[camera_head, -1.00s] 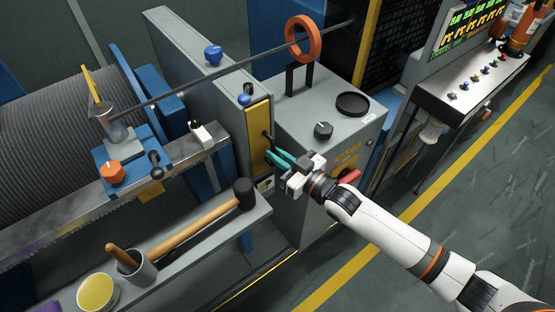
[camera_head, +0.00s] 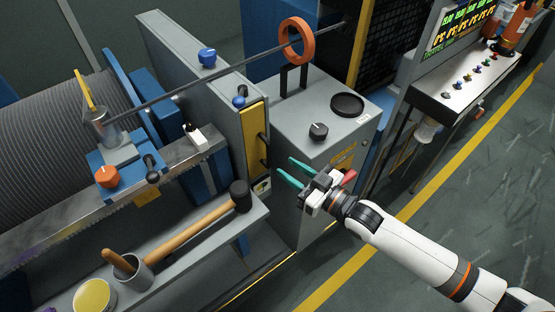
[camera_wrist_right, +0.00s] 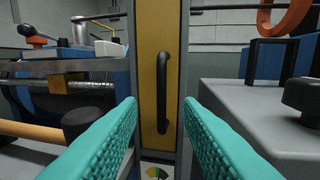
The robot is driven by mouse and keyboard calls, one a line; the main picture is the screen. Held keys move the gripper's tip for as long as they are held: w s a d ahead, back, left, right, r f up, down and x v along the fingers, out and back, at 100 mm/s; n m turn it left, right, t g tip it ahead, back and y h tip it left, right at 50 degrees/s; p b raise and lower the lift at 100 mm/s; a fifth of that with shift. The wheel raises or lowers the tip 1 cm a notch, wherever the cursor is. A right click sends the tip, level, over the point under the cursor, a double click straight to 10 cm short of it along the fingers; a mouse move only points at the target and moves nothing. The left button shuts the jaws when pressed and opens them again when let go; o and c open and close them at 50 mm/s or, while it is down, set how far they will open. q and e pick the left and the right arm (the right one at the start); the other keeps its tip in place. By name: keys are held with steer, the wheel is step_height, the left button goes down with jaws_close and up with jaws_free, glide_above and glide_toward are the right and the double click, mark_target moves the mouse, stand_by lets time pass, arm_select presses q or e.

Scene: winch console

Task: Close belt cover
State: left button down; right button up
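The belt cover looks to be the narrow upright yellow panel (camera_head: 255,122) on the end of the grey housing. It appears flush in its grey frame; a small gap cannot be told. In the right wrist view the yellow panel (camera_wrist_right: 148,30) faces me, with a black upright bar handle (camera_wrist_right: 163,92) in its middle. My right gripper (camera_head: 285,168) has teal fingers, spread apart and empty, to the right of the panel's lower end. In the right wrist view the fingers (camera_wrist_right: 160,108) stand either side of the handle in the picture, apart from it. My left gripper is out of view.
A grey cabinet (camera_head: 290,200) with a black knob (camera_head: 318,131) stands right of the panel. A shelf (camera_head: 185,255) with a mallet (camera_head: 242,196) lies below left. A red part (camera_head: 349,177) sits behind my right gripper. Open floor lies to the right.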

steer(key=v, duration=0.5)
steer(key=shift+s+d, duration=0.25)
steer(key=shift+s, duration=0.05)
steer(key=w+d+f+m+h+p, duration=0.25)
steer(key=d+f+h, duration=0.25)
steer(key=f, duration=0.5)
steer(key=s+d+f+m+g+h, duration=0.1)
steer(key=s+d+f+h, duration=0.2)
steer(key=f, duration=0.5)
steer(key=s+d+f+m+g+h, duration=0.1)
steer(key=s+d+f+m+h, duration=0.1)
steer(key=d+f, duration=0.5)
steer(key=s+f+g+h+p, duration=0.2)
steer(key=s+f+g, duration=0.1)
steer(key=s+f, duration=0.65)
steer(key=s+f+g, duration=0.3)
steer(key=s+f, duration=0.2)
steer(key=s, duration=0.7)
steer(key=s+a+f+m+g+h+p, duration=0.1)
steer(key=s+f+g, duration=0.2)
steer(key=s, duration=1)
step_height(320, 180, down, 2)
steer(key=shift+s+f, duration=0.15)
steer(key=shift+a+m, duration=0.15)
steer(key=shift+m, duration=0.1)
